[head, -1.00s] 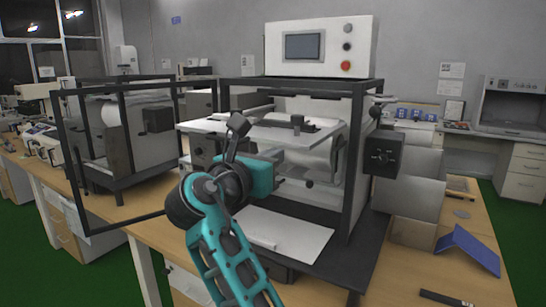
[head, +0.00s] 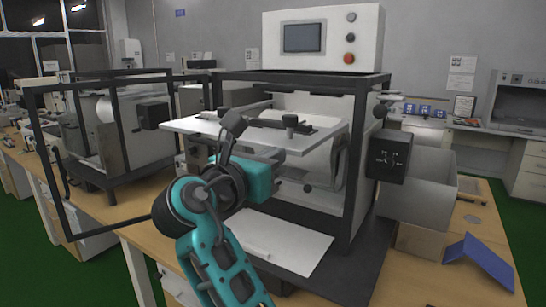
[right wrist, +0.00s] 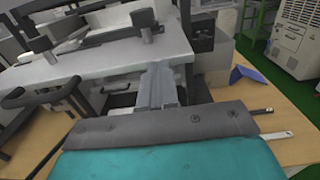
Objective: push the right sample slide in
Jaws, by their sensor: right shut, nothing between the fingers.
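The right sample slide (head: 312,141) is a flat white plate with dark clamp parts on top. It sticks out of the front of the right machine (head: 358,170), between its dark frame posts. In the right wrist view the slide (right wrist: 100,68) lies ahead, with its front edge facing me. My right gripper (right wrist: 162,75) is shut and empty, its fingers pointing at the right part of that edge. I cannot tell whether they touch it. In the head view the teal body of my right gripper (head: 262,180) is just below and before the slide and hides the fingers. My left gripper is out of view.
A white sheet (head: 285,245) lies on the machine's dark base. A left machine (head: 125,140) stands beside it with a dark door frame swung out. A grey box (head: 415,190) and a blue folded piece (head: 480,260) are on the wooden bench at right.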

